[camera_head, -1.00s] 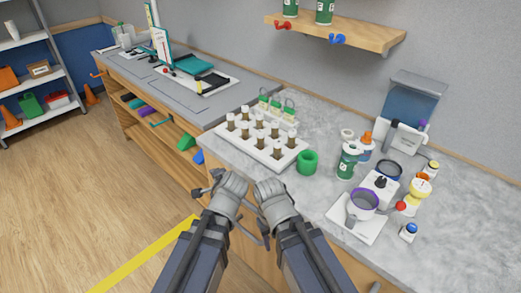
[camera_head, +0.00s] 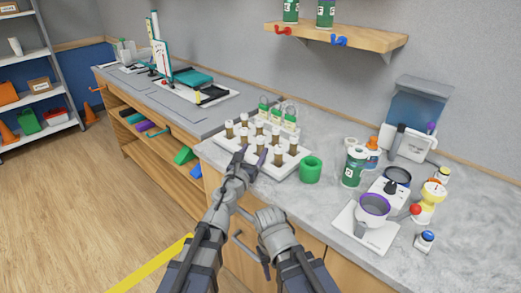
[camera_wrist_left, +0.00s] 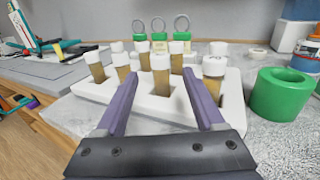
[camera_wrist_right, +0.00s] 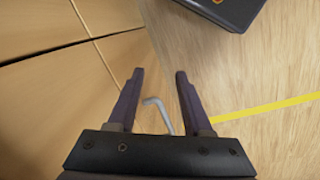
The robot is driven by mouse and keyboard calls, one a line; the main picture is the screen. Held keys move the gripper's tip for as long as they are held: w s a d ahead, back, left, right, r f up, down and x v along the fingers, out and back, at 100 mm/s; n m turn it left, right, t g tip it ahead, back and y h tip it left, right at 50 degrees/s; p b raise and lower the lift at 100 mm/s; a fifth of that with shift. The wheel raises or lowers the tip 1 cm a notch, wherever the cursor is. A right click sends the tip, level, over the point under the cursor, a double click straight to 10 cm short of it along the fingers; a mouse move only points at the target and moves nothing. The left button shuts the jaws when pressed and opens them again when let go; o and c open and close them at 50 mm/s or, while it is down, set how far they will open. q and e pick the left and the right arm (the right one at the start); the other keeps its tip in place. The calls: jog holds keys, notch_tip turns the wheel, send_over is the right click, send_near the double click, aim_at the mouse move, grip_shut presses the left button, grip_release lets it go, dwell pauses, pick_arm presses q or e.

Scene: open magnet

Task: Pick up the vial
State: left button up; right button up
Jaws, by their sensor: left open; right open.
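Several brown vials with white caps stand upright in a white rack (camera_head: 286,169) on the counter. One front vial (camera_wrist_left: 161,76) shows between the fingers of my left gripper (camera_wrist_left: 160,78) in the left wrist view. My left gripper (camera_head: 252,158) is open at the rack's front edge, with its fingers reaching toward the front vials. I cannot tell whether a finger touches the vial. My right gripper (camera_wrist_right: 160,75) is open and empty, low in front of the wooden cabinet. A grey bent handle (camera_wrist_right: 157,110) shows between its fingers.
A green ring (camera_head: 311,170) stands right of the rack. A scale with a purple-rimmed bowl (camera_head: 373,208) and bottles fill the right counter. A shelf (camera_head: 345,36) hangs above.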

aim_at(259, 143)
pick_arm(q)
jog(key=shift+x, duration=3.45)
jog(key=shift+s+f, duration=0.1)
jog(key=shift+f, duration=0.05)
grip_shut()
